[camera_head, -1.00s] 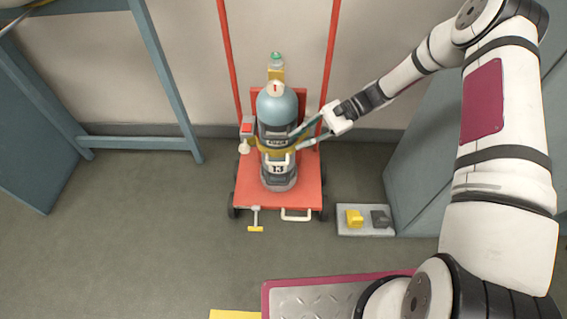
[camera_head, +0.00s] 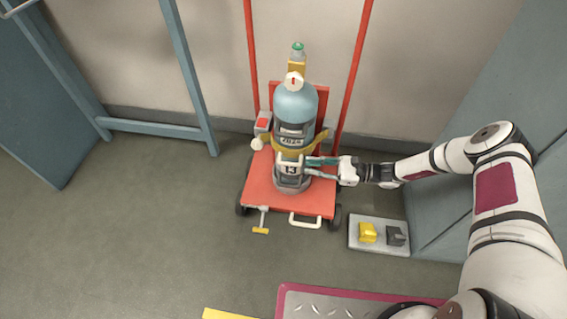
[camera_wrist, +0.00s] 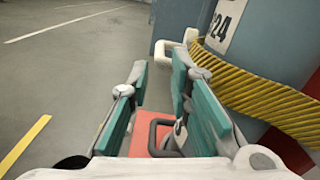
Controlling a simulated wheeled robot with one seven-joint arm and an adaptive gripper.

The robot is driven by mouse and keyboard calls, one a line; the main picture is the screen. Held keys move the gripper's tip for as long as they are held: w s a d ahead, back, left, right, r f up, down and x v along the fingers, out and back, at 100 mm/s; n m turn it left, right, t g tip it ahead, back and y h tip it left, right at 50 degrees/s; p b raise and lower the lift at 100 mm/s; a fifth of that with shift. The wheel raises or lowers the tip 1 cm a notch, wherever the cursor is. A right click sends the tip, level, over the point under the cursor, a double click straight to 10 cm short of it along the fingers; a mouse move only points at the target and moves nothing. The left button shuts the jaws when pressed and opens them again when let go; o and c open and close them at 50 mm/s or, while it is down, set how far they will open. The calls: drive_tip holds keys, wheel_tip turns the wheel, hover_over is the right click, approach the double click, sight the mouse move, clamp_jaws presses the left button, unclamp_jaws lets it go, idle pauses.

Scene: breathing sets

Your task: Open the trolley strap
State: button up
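The red trolley (camera_head: 262,190) carries an upright grey-blue cylinder (camera_head: 295,104). A yellow strap (camera_head: 315,145) runs around the cylinder; in the wrist view it shows as a ribbed band (camera_wrist: 250,95) at the right. A cream loop handle (camera_head: 290,160) sits at the strap's front; the wrist view shows it (camera_wrist: 163,50) just beyond my fingertips. My gripper (camera_head: 310,166) reaches in from the right, beside the cylinder's lower front. Its teal fingers (camera_wrist: 158,65) are apart with nothing visibly held. I cannot tell whether the right finger touches the handle.
A grey floor plate with a yellow block (camera_head: 367,232) and a dark block (camera_head: 396,236) lies right of the trolley. A blue-grey frame (camera_head: 160,133) stands at the left. A yellow-handled lever (camera_head: 261,230) and a pale handle (camera_head: 305,221) project from the trolley's front. Floor at left is clear.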

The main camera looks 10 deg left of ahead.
sight(282, 162)
drive_tip(key=a+b, duration=0.1)
drive_tip(key=a, duration=0.9)
clamp_jaws()
